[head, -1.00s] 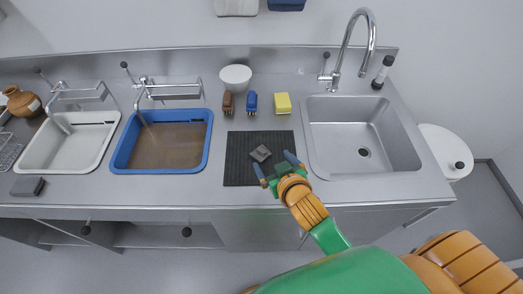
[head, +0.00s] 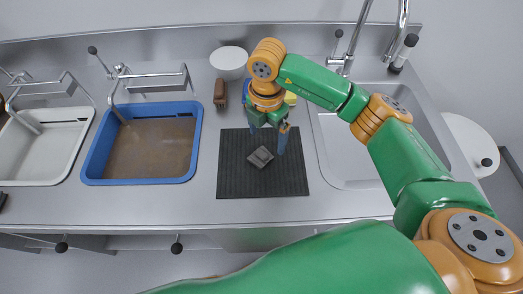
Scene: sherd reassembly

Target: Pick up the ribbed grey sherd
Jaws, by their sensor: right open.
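The ribbed grey sherd (head: 261,157) lies on the black ribbed mat (head: 235,177), near the mat's middle. My right gripper (head: 267,143) points down above the mat, just behind and above the sherd in the head view. Its two blue-grey fingers are apart, with nothing seen between them. I cannot tell how high the fingertips are above the mat. My left gripper is not in view.
A blue-rimmed basin of brown water (head: 199,128) stands to the left, with a white basin (head: 70,152) beyond it. A steel sink (head: 347,170) is at the right. Behind the mat are a white bowl (head: 229,58) and a brown brush (head: 220,94); my arm partly hides a blue brush and yellow sponge.

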